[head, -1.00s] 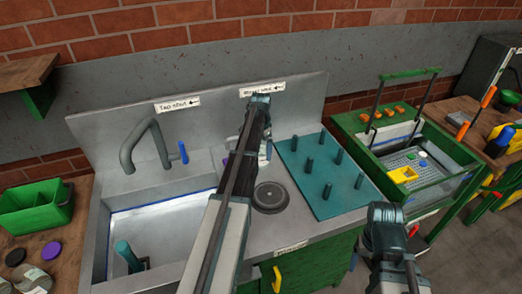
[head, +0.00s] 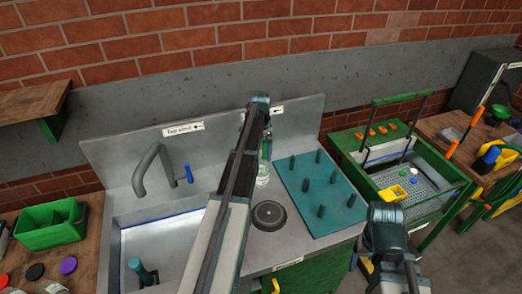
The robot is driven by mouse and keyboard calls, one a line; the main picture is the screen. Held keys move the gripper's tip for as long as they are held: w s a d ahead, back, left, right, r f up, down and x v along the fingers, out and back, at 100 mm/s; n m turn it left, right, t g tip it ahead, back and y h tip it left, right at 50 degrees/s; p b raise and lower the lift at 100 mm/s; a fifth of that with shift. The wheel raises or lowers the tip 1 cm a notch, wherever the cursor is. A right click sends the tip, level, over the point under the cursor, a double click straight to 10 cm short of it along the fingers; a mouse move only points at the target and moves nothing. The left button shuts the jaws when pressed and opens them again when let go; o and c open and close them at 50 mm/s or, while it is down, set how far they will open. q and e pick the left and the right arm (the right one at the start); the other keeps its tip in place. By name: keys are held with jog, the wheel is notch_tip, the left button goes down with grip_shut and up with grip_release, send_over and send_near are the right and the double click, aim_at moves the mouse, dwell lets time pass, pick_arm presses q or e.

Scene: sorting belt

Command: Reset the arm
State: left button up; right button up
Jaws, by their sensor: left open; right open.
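My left arm reaches up across the picture over the sink counter, its raised joint in front of the back panel. I cannot make out the jaws of my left gripper; the arm hides what lies behind it. My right arm stands at the lower right, in front of the counter's right end. Its jaws do not show either. I see nothing carried by either arm. A clear bottle-like thing (head: 262,172) shows just right of my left arm, partly covered by it.
The sink basin (head: 180,240) and its tap (head: 150,165) are on the left. A round dark disc (head: 269,215) and a teal peg board (head: 320,215) lie on the counter. A green crate (head: 48,228) stands far left. A green-framed bin (head: 440,200) with a yellow block (head: 392,193) is right.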

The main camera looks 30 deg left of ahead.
aim_at(261, 170)
pick_arm(q)
jog(key=shift+f, duration=0.15)
notch_tip(261, 170, down, 12)
jog(key=b, duration=1.2)
jog(key=shift+r, duration=0.25)
